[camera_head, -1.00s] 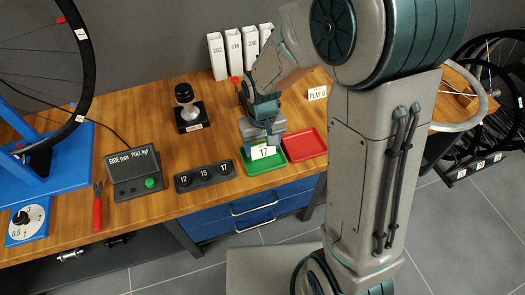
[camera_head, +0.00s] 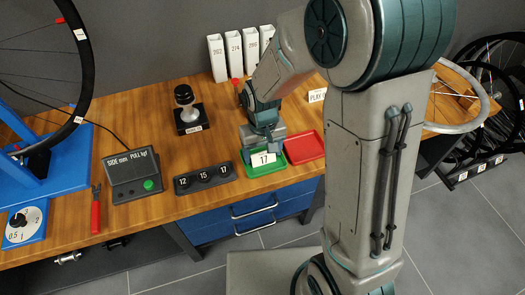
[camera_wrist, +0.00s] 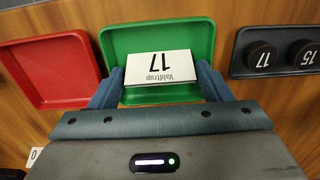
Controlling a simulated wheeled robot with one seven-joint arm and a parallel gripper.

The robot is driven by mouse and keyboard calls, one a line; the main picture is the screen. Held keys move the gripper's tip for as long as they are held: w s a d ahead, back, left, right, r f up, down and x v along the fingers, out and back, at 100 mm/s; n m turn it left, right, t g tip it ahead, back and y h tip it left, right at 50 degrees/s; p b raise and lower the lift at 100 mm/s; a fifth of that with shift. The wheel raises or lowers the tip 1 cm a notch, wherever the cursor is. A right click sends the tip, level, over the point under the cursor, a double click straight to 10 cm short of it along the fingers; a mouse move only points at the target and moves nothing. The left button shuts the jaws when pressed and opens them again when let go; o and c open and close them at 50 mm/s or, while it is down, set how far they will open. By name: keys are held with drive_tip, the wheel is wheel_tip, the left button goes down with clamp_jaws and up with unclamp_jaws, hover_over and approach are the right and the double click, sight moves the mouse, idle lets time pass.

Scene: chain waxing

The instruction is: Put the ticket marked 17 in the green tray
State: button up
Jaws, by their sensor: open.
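The white ticket marked 17 (camera_head: 263,159) is at the green tray (camera_head: 264,171). In the wrist view the ticket (camera_wrist: 159,68) lies over the floor of the green tray (camera_wrist: 183,31), with its print upside down. My gripper (camera_wrist: 160,75) is open, with one blue finger on each side of the ticket and small gaps at its side edges. In the head view my gripper (camera_head: 262,149) is right above the tray and hides part of it.
A red tray (camera_head: 305,146) stands right beside the green one. A dark holder (camera_head: 205,177) with round pieces marked 12, 15 and 17 is to the left. A black stand (camera_head: 189,112), a gauge box (camera_head: 135,177) and white upright boxes (camera_head: 233,56) are further off.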

sight(263, 152)
wheel_tip(263, 152, up, 12)
drive_tip(key=p, duration=0.3)
drive_tip(key=s+d+r+m+t, duration=0.1)
drive_tip(key=s+d+r+m, duration=0.2)
drive_tip(key=s+d, duration=0.9)
drive_tip(key=shift+d+r, duration=0.15)
drive_tip(key=shift+r, duration=0.65)
